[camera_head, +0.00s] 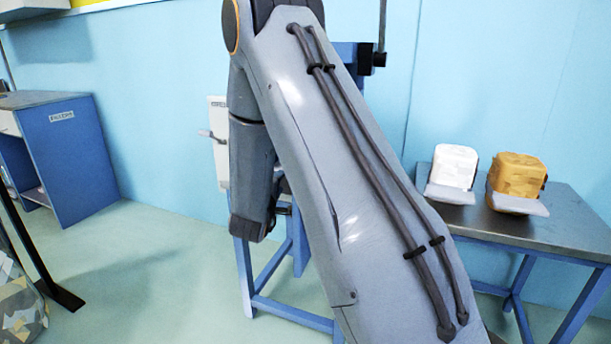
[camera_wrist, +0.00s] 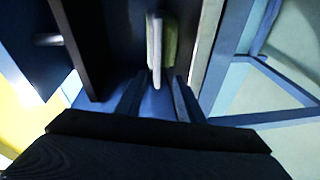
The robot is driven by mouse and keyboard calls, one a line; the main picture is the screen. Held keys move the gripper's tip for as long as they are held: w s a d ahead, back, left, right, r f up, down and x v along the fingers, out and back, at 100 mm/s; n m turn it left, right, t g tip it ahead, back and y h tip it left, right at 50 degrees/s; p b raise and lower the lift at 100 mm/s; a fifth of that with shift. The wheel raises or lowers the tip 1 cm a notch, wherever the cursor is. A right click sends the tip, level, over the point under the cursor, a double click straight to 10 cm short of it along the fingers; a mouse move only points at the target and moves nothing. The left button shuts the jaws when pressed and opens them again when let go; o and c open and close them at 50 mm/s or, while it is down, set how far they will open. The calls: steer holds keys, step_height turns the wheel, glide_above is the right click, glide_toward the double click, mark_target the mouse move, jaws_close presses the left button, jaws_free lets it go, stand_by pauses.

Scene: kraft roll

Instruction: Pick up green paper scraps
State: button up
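In the wrist view a pale, whitish upright piece (camera_wrist: 155,45) and a dull green piece (camera_wrist: 170,42) stand side by side just beyond my fingertips. The green piece may be the green paper scraps, but the view is too dark and small to tell. My gripper (camera_wrist: 159,90) is open, with its two dark fingers apart and a blue surface showing between them. In the head view my arm covers the middle, and my gripper cannot be made out there.
In the head view a blue stand (camera_head: 246,272) is partly behind my arm. A metal-topped table (camera_head: 560,222) at right holds a white block (camera_head: 455,165) and a tan block (camera_head: 518,174). A blue cabinet (camera_head: 75,160) stands left. Green floor (camera_head: 140,270) between is open.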

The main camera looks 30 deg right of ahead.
steer(key=w+d, duration=0.1)
steer(key=d, duration=0.1)
steer(key=w+d+h+b, duration=0.1)
steer(key=w+d, duration=0.1)
steer(key=d, duration=0.1)
steer(key=w+d+h, duration=0.1)
steer(key=w+d, duration=0.1)
steer(key=shift+w+d+f+n, duration=0.1)
steer(key=shift+d+f+n, duration=0.15)
steer(key=shift+d+n, duration=0.05)
steer(key=shift+c, duration=0.4)
jaws_close()
